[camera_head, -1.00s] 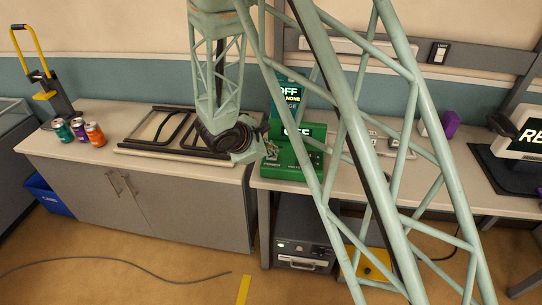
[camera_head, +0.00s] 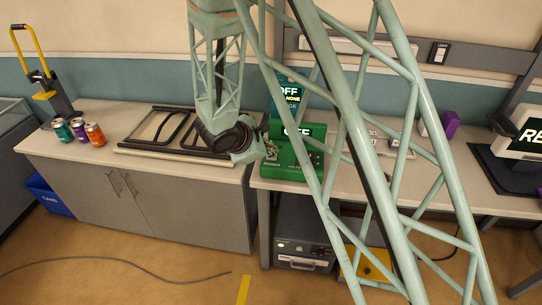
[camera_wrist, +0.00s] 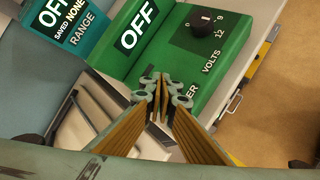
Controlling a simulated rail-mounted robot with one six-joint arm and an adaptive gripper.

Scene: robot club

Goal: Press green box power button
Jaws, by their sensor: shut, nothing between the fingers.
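The green box (camera_head: 301,157) stands on the bench, partly behind my arm's lattice links in the head view. It has a screen reading OFF. In the wrist view the green box (camera_wrist: 180,62) shows an OFF screen (camera_wrist: 137,26), a black VOLTS knob (camera_wrist: 207,24) and the end of a label reading "ER". My gripper (camera_wrist: 161,82) is shut and empty, its fingertips over the front-left part of the box beside that label. The power button is not visible; the fingers cover that area. I cannot tell whether they touch the box.
A teal RANGE unit (camera_wrist: 72,27) with an OFF screen stands beside the box. A black-framed panel (camera_head: 175,131) lies on the left counter, with several cans (camera_head: 78,131) farther left. A switch marked LIGHT (camera_head: 438,53) is on the wall rail.

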